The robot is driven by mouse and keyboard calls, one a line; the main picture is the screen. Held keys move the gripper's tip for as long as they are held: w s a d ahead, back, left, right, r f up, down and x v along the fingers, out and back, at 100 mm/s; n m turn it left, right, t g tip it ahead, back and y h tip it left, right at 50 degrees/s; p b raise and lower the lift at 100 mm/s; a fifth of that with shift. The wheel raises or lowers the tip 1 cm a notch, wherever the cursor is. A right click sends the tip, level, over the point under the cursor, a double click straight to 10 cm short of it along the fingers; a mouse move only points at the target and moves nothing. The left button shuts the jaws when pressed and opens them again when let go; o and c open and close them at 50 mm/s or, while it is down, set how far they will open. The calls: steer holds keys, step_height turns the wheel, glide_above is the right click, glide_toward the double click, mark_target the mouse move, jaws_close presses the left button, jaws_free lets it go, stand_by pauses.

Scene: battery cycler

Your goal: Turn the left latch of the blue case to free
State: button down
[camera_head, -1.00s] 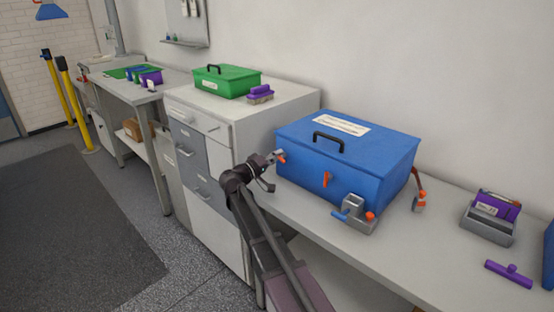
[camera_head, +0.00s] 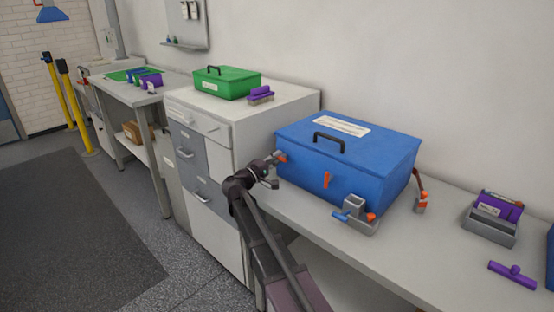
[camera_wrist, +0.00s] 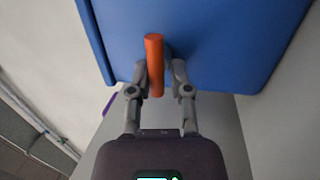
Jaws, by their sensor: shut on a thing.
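The blue case (camera_head: 345,160) stands closed on the bench, with a black handle and a white label on its lid. Its left latch, an orange bar (camera_head: 281,158), is at the case's left end and also shows in the wrist view (camera_wrist: 154,62), standing roughly upright in the picture. My gripper (camera_head: 276,163) is at this latch. In the wrist view my gripper (camera_wrist: 158,78) has its two fingers on either side of the orange bar, shut on it. Another orange latch (camera_head: 326,179) is on the case's front face. The latch's pivot is mostly hidden.
A grey holder (camera_head: 356,213) with blue and orange parts stands close before the case. An orange-ended part (camera_head: 421,200) is at its right. A grey tray (camera_head: 489,229) with a purple block and a purple tool (camera_head: 512,274) lie further right. A green case (camera_head: 226,83) is on the cabinet.

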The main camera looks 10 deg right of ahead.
steer(key=shift+r, duration=0.15)
steer(key=c, duration=0.7)
jaws_free()
steer(key=shift+d+r, duration=0.1)
steer(key=shift+m, duration=0.5)
